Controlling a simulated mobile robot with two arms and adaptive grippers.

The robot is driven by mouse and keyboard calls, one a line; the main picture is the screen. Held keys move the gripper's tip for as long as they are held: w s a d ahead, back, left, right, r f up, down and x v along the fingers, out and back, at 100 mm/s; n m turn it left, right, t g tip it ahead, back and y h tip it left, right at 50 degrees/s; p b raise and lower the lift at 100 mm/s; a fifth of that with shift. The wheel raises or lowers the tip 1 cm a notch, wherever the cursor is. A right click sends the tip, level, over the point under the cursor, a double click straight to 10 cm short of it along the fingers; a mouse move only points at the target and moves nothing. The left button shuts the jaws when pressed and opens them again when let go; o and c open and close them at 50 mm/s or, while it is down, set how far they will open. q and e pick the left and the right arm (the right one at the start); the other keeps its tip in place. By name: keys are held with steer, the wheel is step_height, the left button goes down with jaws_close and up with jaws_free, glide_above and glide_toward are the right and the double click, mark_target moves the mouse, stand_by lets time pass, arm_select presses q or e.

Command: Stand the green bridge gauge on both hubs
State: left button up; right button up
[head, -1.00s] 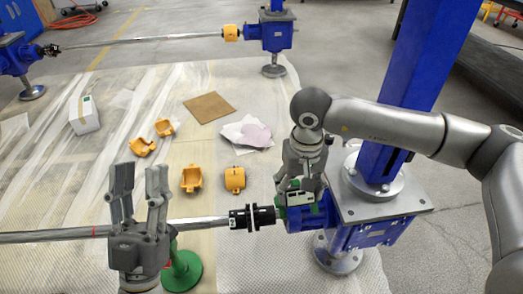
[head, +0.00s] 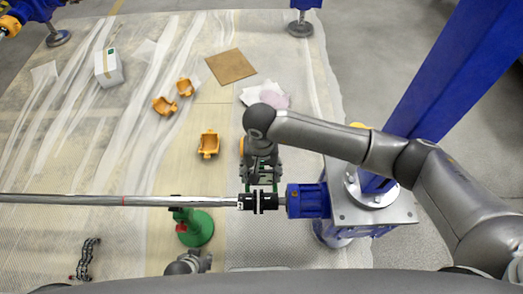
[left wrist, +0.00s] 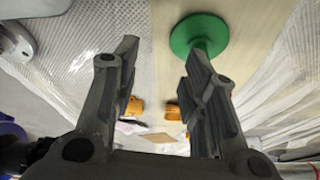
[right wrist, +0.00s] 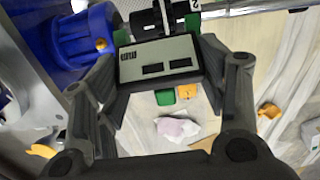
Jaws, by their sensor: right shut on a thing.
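The green bridge gauge (head: 276,172) is in my right gripper (head: 262,168), just over the two black hubs, the left hub (head: 245,201) and the right hub (head: 269,201). In the right wrist view my right gripper (right wrist: 165,85) is shut on the gauge, whose grey label face (right wrist: 160,60) lies between the fingers. A black hub (right wrist: 147,22) shows right behind it. I cannot tell whether the gauge's feet touch the hubs. My left gripper (head: 188,262) is low at the front; the left wrist view shows its fingers (left wrist: 160,65) apart and empty.
A steel shaft (head: 130,200) runs left from the hubs over a green stand (head: 195,228). Orange cover halves (head: 208,144), a brown board (head: 230,67), a white box (head: 109,68) and a dark chain (head: 85,260) lie on the floor.

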arm_select(q)
steer(key=s, duration=0.1)
steer(key=s+f+g, duration=0.1)
steer(key=s, duration=0.1)
steer(key=s+a+g, duration=0.1)
steer(key=shift+s+f+p, duration=0.15)
steer(key=shift+s+p, duration=0.2)
arm_select(e)
steer(key=shift+a+r, duration=0.1)
steer(key=shift+a, duration=0.45)
arm_select(q)
steer(key=shift+w, duration=0.1)
